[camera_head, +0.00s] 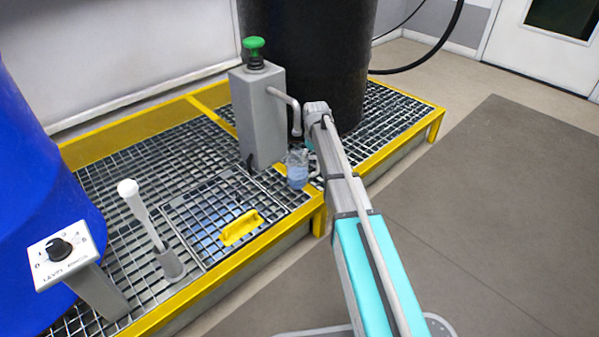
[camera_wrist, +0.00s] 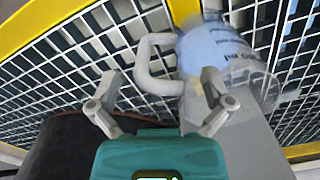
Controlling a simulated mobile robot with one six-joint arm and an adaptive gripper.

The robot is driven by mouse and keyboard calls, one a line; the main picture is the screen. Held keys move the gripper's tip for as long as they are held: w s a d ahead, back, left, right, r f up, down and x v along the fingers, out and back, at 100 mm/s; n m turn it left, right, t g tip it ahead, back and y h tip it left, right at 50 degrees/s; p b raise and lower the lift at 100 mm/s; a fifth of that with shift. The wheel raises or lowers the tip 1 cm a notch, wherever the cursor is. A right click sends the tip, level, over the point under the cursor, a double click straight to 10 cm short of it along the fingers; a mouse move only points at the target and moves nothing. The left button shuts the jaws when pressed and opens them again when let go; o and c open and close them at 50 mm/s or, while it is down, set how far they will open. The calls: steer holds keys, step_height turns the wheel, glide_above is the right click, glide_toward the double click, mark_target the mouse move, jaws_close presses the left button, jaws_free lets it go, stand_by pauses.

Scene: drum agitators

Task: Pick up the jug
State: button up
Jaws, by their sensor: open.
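The jug (camera_head: 297,170) is clear with blue contents and stands on the metal grating below the grey post's spout. In the wrist view the jug (camera_wrist: 222,55) fills the upper right, with blue print on its side. Its pale handle (camera_wrist: 143,66) points left and shows between my two fingertips. My gripper (camera_wrist: 162,88) is open and empty. The right finger overlaps the jug's body in the picture; I cannot tell whether it touches. In the head view my arm hides most of my gripper, just right of the jug.
The grey post (camera_head: 262,115) with a green knob (camera_head: 254,44) stands behind the jug. A black drum (camera_head: 310,60) is behind it. A yellow frame (camera_head: 318,206) edges the grating. A white-knobbed lever (camera_head: 143,215) and yellow hatch handle (camera_head: 240,228) are left. Floor at right is clear.

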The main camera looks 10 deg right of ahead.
steer(key=c, duration=1.3)
steer(key=shift+r+p, duration=0.25)
steer(key=shift+p, duration=0.05)
steer(key=shift+r+p, duration=1.3)
steer(key=shift+s+d+r+p, duration=0.1)
steer(key=shift+s+r+p, duration=1.55)
steer(key=shift+s, duration=0.65)
steer(key=shift+s+d+r+p, duration=0.1)
steer(key=shift+s+r+p, duration=1.5)
steer(key=shift+s, duration=0.65)
steer(key=shift+s+d+r+p, duration=0.1)
steer(key=shift+s+r+p, duration=1.55)
steer(key=shift+s, duration=0.8)
